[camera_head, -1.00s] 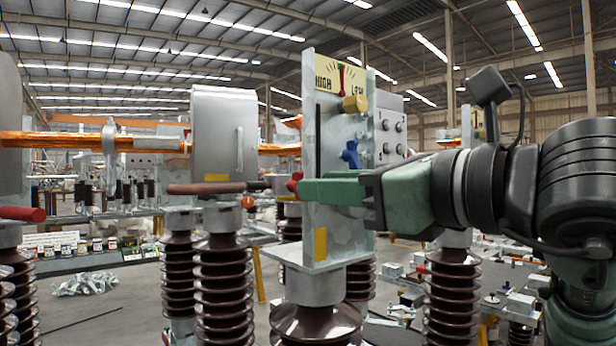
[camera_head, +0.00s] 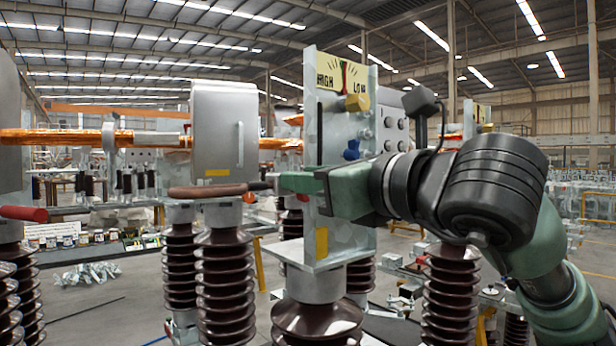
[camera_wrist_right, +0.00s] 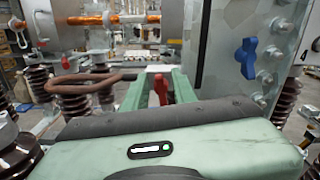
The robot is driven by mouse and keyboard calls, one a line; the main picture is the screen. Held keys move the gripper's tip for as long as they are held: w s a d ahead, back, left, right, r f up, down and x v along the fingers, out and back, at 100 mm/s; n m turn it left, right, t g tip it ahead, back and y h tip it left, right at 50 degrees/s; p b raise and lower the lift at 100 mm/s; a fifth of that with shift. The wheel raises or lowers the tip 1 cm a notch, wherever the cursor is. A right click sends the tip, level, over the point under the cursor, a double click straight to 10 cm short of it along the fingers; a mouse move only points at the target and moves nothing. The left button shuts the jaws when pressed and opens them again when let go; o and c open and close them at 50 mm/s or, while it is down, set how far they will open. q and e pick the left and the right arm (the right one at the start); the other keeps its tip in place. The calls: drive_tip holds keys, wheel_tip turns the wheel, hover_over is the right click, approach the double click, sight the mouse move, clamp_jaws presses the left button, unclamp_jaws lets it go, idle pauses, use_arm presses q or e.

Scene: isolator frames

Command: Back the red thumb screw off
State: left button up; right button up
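The red thumb screw (camera_wrist_right: 160,88) shows in the right wrist view between the two green fingers of my right gripper (camera_wrist_right: 158,73). A gap seems to remain on each side of it, so the fingers look open around it. My left gripper is not in view.
A blue thumb screw (camera_head: 351,150) and a yellow knob (camera_head: 357,102) sit on the plate below a HIGH/LOW dial (camera_head: 343,75). A grey box (camera_head: 218,130) and a brown ring-shaped bar (camera_head: 208,191) stand close left of my fingers. Brown ribbed insulators (camera_head: 224,280) stand below.

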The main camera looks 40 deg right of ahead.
clamp_jaws()
drive_tip(key=shift+n, duration=0.3)
drive_tip(key=n, duration=0.7)
drive_tip(key=f+n, duration=0.1)
drive_tip(key=n, duration=0.6)
drive_tip(key=a+f+n, duration=0.1)
drive_tip(key=n, duration=0.5)
drive_tip(key=shift+n+p, duration=0.4)
drive_tip(key=n, duration=0.4)
drive_tip(key=shift+d+f+p, duration=0.15)
drive_tip(key=shift+d+p, duration=0.05)
drive_tip(key=shift+p, duration=0.15)
drive_tip(key=shift+d+f+n, duration=0.1)
drive_tip(key=shift+n, duration=1.6)
